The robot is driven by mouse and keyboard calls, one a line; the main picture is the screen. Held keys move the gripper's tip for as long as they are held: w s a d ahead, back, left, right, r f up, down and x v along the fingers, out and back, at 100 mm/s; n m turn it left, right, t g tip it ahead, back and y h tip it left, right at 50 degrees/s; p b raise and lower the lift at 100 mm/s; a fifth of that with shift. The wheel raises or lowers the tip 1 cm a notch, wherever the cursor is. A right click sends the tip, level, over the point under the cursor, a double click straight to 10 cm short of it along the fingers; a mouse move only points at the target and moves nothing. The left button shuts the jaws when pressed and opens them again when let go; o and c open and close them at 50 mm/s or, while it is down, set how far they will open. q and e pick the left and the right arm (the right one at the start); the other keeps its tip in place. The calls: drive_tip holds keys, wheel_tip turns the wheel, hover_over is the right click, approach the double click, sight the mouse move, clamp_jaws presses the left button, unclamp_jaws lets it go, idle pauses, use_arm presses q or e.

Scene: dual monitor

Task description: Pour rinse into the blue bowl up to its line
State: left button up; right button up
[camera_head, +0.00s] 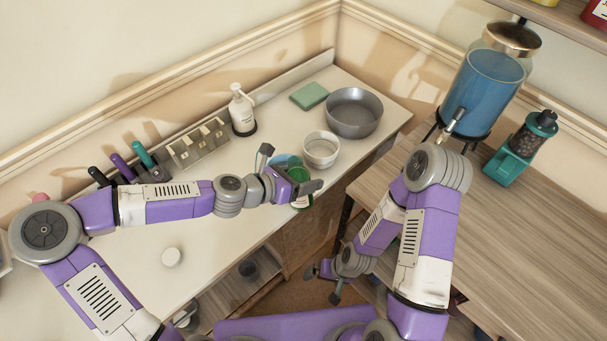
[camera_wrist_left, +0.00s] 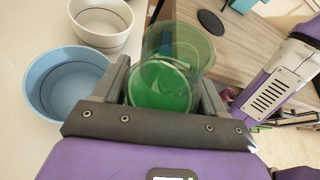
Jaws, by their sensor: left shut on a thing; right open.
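The blue bowl (camera_wrist_left: 66,88) sits on the white counter, left of my left gripper in the left wrist view. A dark line runs around its inner wall; I see no green liquid in it. In the head view the blue bowl (camera_head: 283,160) is partly hidden behind the gripper. My left gripper (camera_head: 303,186) is shut on a clear container (camera_wrist_left: 180,50) holding green liquid, the rinse (camera_wrist_left: 160,88). It is beside the bowl, near the counter's front edge; its exact tilt is unclear. My right gripper (camera_head: 335,281) is open and empty, low in front of the counter.
A white bowl (camera_head: 321,151) stands just behind the blue one, a grey bowl (camera_head: 354,113) farther back. A pump bottle (camera_head: 241,111), green sponge (camera_head: 309,96) and switch-like rack (camera_head: 198,145) line the back. A blue-filled dispenser (camera_head: 487,88) and teal grinder (camera_head: 523,150) stand on the wooden table (camera_head: 540,240).

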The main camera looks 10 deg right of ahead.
use_arm(q)
drive_tip(key=shift+w+a+f+n+g+p, duration=0.15)
drive_tip(key=shift+n+g+p, duration=0.3)
drive_tip(key=shift+p, duration=0.75)
drive_tip(key=shift+w+d+f+n+g+p, duration=0.15)
drive_tip(key=shift+n+g+p, duration=0.25)
drive_tip(key=shift+p, duration=0.75)
drive_tip(key=shift+w+a+f+n+g+h+p, duration=0.15)
drive_tip(key=shift+n+g+p, duration=0.3)
drive_tip(key=shift+p, duration=0.9)
drive_tip(key=shift+w+a+n+g+h+p, duration=0.1)
drive_tip(key=shift+w+n+g+h+p, duration=0.3)
drive_tip(key=shift+p, duration=0.95)
drive_tip(key=shift+s+d+f+n+g+h+p, duration=0.15)
drive_tip(key=shift+s+f+n+g+p, duration=0.3)
drive_tip(key=shift+p, duration=0.7)
drive_tip(key=shift+s+d+n+g+h+p, duration=0.15)
drive_tip(key=shift+n+p, duration=0.5)
drive_tip(key=shift+p, duration=0.45)
drive_tip(key=shift+s+n+g+h+p, duration=0.25)
drive_tip(key=shift+n+g+p, duration=0.35)
drive_tip(key=shift+p, duration=0.7)
